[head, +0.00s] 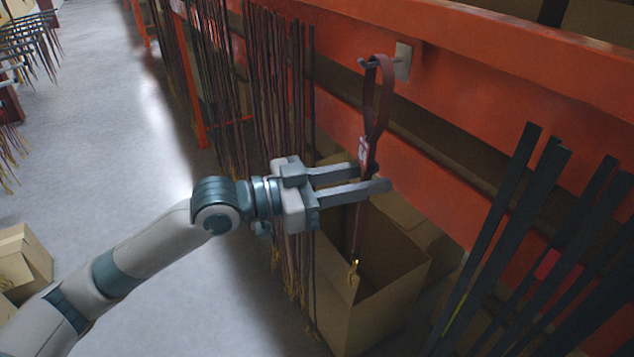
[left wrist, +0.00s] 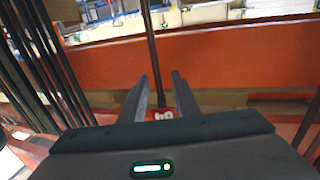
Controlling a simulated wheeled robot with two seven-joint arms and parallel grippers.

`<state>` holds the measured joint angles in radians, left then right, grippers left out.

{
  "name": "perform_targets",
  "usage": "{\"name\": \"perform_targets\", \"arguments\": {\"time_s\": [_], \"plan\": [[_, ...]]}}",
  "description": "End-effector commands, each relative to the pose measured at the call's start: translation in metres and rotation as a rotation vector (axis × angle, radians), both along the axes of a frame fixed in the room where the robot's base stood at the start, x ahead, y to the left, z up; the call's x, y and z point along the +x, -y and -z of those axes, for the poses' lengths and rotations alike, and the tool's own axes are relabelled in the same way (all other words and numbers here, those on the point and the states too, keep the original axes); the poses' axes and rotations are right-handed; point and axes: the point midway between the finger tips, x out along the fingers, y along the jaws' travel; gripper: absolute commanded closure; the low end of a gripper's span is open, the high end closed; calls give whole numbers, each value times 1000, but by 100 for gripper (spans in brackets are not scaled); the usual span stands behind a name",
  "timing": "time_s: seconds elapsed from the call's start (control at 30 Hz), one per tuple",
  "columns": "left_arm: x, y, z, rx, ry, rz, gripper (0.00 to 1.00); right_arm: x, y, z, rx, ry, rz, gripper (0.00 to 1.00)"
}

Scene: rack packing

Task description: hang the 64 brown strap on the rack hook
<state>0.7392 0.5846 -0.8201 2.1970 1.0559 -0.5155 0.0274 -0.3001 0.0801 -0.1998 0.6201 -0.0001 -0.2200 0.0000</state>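The brown strap (head: 383,100) hangs from the rack hook (head: 368,63), its top loop over the hook's prong. A white-and-red tag (head: 364,152) sits below the loop, and a brass clip (head: 353,268) is at its lower end. My left gripper (head: 375,178) is at the strap just below the tag, its fingers apart with a clear gap. My right gripper is not in view.
An orange rack beam (head: 480,110) runs behind the hook. Several dark brown straps (head: 270,90) hang to the left, and several black straps (head: 500,220) hang to the right. An open cardboard box (head: 385,305) stands below. The grey floor (head: 110,130) at left is mostly clear.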

Motion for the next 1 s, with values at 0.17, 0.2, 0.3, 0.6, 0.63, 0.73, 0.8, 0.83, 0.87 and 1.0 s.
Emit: {"name": "perform_targets", "arguments": {"time_s": [0.17,0.2,0.3,0.6,0.63,0.73,0.8,0.83,0.87,1.0], "plan": [[-1,-5,1,1,1,-1,71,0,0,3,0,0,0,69],[-2,-7,2,1,1,-2,71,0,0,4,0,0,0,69],[-5,-14,2,2,2,-1,71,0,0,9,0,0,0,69],[-19,-51,4,2,2,-3,71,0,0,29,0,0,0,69],[-21,-55,4,2,3,-2,71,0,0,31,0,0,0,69],[-25,-69,4,3,2,-2,71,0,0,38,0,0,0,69],[-29,-78,4,3,3,-2,71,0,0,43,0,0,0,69],[-31,-82,4,3,2,-2,71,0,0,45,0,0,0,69],[-32,-86,4,3,2,-3,71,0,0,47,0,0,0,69],[-39,-104,4,3,2,-2,71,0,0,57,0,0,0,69]]}}
